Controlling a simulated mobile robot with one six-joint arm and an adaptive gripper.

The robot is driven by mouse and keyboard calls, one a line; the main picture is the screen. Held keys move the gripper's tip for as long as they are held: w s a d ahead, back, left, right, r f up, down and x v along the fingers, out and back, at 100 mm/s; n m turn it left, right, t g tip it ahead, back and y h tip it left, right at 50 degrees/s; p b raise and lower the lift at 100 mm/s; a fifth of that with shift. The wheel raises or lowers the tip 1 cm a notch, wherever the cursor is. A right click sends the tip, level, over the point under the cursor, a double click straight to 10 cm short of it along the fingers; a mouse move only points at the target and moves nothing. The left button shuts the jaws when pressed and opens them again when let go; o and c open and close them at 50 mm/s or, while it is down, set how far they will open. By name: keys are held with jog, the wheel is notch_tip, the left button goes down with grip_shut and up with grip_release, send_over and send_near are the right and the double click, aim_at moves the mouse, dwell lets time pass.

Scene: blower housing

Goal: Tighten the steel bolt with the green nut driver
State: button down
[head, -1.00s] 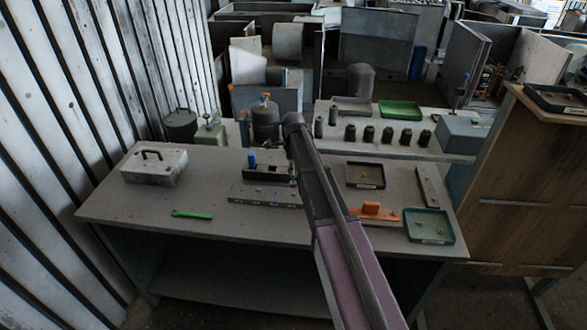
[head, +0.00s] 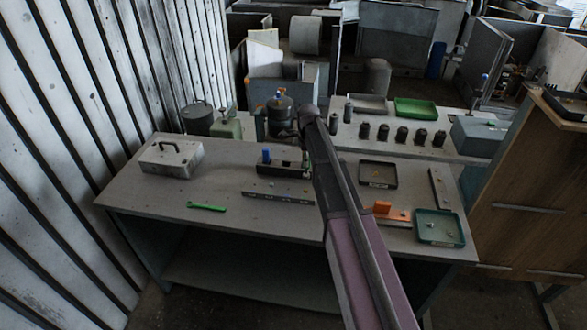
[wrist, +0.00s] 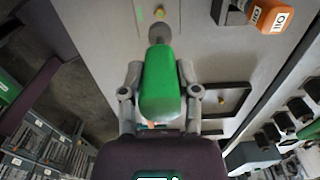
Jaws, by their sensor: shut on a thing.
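In the wrist view my gripper (wrist: 159,88) is shut on the green nut driver (wrist: 160,82), with a finger on each side of its green handle. The driver's grey end (wrist: 158,34) points to the top of the picture, over a grey surface. I cannot make out the steel bolt for sure. In the head view my arm hides most of my gripper, beside a dark fixture (head: 290,171) on the workbench.
On the workbench (head: 240,227) are a grey toolbox (head: 172,160), a green wrench (head: 207,207), a blue-topped item (head: 266,155), an orange block (head: 382,208), a dark tray (head: 377,174) and a green tray (head: 440,228). An orange labelled container (wrist: 270,15) shows in the wrist view.

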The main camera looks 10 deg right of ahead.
aim_at(306, 169)
jog(key=shift+f+b, duration=2.05)
jog(key=shift+f, duration=0.15)
jog(key=shift+d, duration=0.1)
